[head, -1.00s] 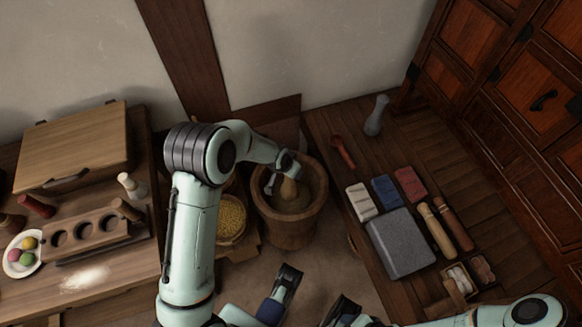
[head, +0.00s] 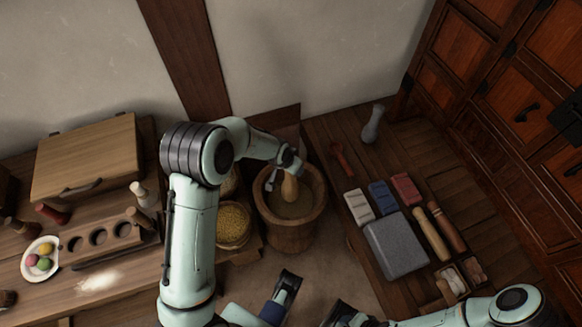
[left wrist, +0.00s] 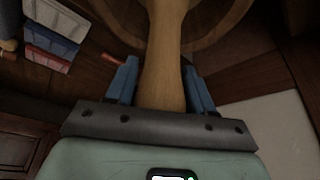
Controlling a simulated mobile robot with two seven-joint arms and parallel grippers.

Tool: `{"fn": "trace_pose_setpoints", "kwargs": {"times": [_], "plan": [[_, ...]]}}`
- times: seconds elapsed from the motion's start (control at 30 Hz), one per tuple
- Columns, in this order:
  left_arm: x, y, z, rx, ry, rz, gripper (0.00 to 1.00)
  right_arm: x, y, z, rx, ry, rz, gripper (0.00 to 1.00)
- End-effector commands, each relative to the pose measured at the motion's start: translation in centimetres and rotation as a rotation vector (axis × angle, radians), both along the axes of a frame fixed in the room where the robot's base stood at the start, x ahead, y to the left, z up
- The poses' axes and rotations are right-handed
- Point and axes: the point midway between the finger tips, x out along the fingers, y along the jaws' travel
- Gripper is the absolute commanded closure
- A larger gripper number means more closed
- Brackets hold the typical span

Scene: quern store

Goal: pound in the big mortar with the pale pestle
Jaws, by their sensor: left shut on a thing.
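The big mortar (head: 290,235) is a round wooden tub standing on the floor between the two low tables. My left gripper (head: 291,166) is above its mouth, shut on the pale pestle (head: 290,189), which points down into the bowl. In the left wrist view the pestle (left wrist: 164,65) runs between the blue fingers (left wrist: 160,85), with the mortar's rim (left wrist: 225,30) beyond. The pestle's lower end is hard to make out against the mortar's inside. Dark finger parts of my right gripper (head: 315,300) show low in the head view; their opening is unclear.
A basket of yellow grain (head: 233,222) stands close left of the mortar. The left table (head: 45,290) holds a wooden box, a holed block and a plate of coloured balls. The right platform (head: 345,225) holds a grey block, coloured bricks, a red spoon and wooden rods.

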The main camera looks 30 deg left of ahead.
Motion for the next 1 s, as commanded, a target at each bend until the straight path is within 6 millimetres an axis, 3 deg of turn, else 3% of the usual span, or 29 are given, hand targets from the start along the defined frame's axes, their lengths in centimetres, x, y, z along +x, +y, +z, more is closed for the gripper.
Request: {"fn": "trace_pose_setpoints", "kwargs": {"times": [0.27, 0.73, 0.83, 1.0], "plan": [[0.1, 0.0, 0.2, -0.001, -0.005, 0.000, 0.90, 1.0, -0.3, -0.2, -0.011, -0.028, -0.008, 0.62], [0.2, 0.0, 9.0, 0.000, -0.009, -0.001, 0.90, -1.5, 0.2, 5.1, 0.013, 0.055, 0.018, 0.62], [0.2, 0.0, 10.0, 0.000, -0.008, 0.000, 0.90, -1.9, 0.3, 5.6, 0.016, 0.068, 0.022, 0.62], [0.1, 0.0, 9.9, -0.001, -0.005, 0.000, 0.90, -1.9, 0.2, 5.5, 0.016, 0.071, 0.022, 0.62]]}}
